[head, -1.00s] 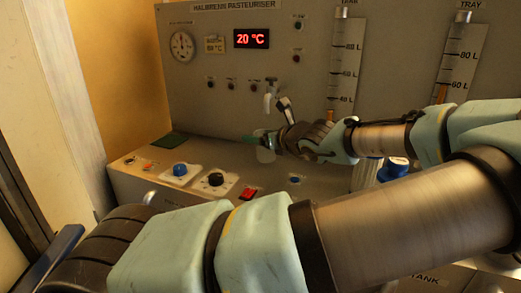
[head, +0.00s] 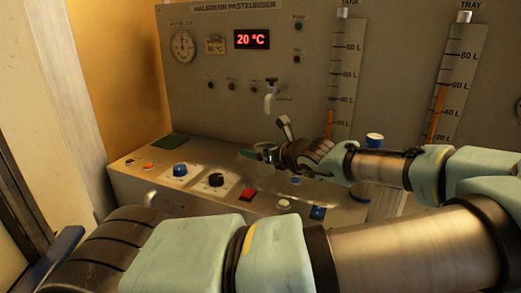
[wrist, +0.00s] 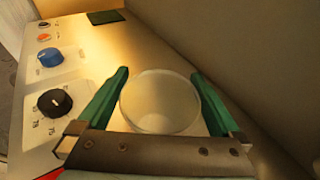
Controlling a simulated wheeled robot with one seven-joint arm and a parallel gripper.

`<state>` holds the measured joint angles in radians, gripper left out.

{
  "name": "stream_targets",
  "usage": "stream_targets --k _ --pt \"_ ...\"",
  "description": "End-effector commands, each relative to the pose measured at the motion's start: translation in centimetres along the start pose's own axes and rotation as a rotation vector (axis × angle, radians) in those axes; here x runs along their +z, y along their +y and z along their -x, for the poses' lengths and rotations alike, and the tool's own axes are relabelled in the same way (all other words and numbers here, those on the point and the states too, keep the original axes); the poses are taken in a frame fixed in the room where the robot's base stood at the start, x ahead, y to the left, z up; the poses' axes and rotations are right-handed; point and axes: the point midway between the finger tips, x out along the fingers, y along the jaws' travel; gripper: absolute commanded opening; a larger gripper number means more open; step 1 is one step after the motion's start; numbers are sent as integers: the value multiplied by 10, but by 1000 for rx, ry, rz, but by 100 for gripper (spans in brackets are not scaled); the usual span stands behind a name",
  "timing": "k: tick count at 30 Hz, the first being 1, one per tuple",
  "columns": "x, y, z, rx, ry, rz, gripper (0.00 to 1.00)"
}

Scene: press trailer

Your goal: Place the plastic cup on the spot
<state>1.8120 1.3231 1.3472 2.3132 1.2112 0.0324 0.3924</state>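The plastic cup is a pale, translucent round cup (wrist: 160,101), seen from above between my gripper's fingers in the wrist view. In the head view it is mostly hidden by the fingers. My gripper (head: 262,151) is low over the console in front of the tap. Its two green fingers (wrist: 160,78) are spread wide, one on each side of the cup and very close to its rim; no clear grip shows. A dark green square patch (head: 171,141) lies at the console's back left corner, also in the wrist view (wrist: 105,17); whether it is the spot I cannot tell.
The console (head: 140,182) carries a blue knob (head: 180,170), a black knob (head: 216,180) and a red switch (head: 248,194) near the gripper. A tap (head: 271,97) sticks out of the upright panel above.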

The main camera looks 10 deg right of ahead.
Motion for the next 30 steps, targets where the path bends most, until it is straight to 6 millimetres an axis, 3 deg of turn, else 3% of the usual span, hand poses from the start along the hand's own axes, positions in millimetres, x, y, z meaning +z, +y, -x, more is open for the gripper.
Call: stream_targets --k 8,14,30 --pt "5 0 2 0 0 1 100" --pt "3 -1 17 -3 4 4 100" --pt "2 -1 102 -5 3 1 100"
